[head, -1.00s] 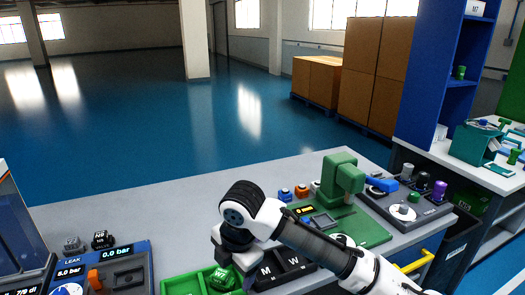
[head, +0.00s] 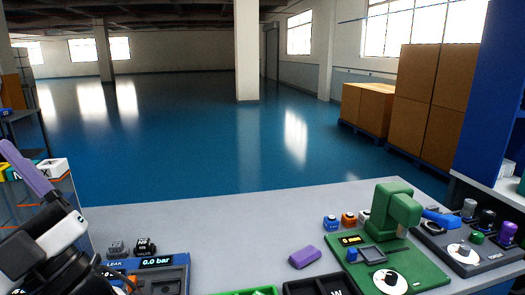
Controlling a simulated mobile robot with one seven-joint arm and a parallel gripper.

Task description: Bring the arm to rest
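My arm end with its gripper (head: 45,245) is at the lower left of the head view, in front of the bench's left end. It shows as black and white-grey parts, cut off by the frame edge. The fingertips cannot be made out, so whether it is open or shut is unclear. A purple bar (head: 27,168) rises above and behind it at the left edge; I cannot tell whether it touches the gripper.
The grey bench (head: 215,225) carries a blue gauge unit (head: 150,263), a loose purple block (head: 305,257), a green press (head: 395,210) and a dark dial unit (head: 465,245). The bench's middle is clear of my arm.

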